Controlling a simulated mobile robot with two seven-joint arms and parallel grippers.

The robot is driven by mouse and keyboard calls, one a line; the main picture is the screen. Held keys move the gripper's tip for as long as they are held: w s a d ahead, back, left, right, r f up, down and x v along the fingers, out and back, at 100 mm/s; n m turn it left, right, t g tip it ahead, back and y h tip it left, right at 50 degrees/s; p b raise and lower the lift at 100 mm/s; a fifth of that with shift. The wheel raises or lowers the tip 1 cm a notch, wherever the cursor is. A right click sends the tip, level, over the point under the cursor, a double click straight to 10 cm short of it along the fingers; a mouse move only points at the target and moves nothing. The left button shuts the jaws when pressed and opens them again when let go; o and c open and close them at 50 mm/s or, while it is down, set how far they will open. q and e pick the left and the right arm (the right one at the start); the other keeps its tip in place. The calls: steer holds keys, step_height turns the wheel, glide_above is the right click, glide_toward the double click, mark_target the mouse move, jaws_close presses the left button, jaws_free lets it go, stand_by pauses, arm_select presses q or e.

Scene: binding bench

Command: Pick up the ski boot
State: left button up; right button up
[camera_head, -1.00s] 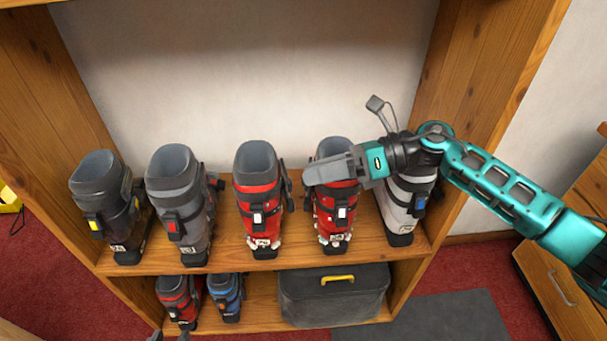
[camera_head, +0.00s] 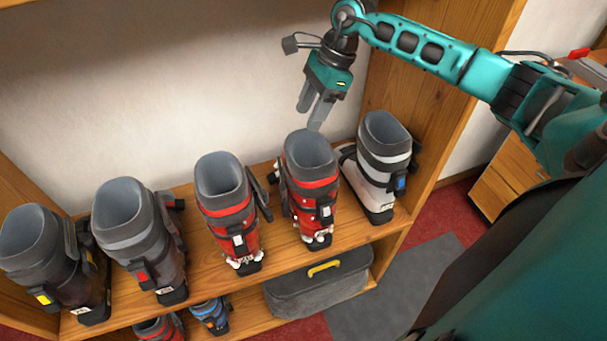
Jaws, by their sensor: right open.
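Several ski boots stand upright in a row on the wooden shelf. From left they are a black boot (camera_head: 62,275) with a yellow buckle, a grey boot (camera_head: 135,235) with a red buckle, a red boot (camera_head: 232,215), a second red boot (camera_head: 312,195), and a white and grey boot (camera_head: 382,165) at the right end. My right gripper (camera_head: 317,112) is open and empty, fingers pointing down, above and behind the second red boot's opening. It appears apart from the boot, though the fingertips are close to its rim in the picture. My left gripper is not in view.
The shelf board (camera_head: 200,285) has narrow gaps between boots. Below it are a small red boot (camera_head: 160,327), a blue boot (camera_head: 211,315) and a grey case (camera_head: 320,288) with a yellow handle. The wooden side panel (camera_head: 445,110) stands right of the white boot.

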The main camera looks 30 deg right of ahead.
mark_target(301, 131)
steer(key=x, duration=0.6)
steer(key=shift+a+f+p, duration=0.15)
steer(key=shift+f+p, duration=0.1)
steer(key=shift+p, duration=0.15)
jaws_close()
stand_by(1.0)
steer(key=shift+w+r, duration=0.1)
steer(key=shift+r, duration=0.05)
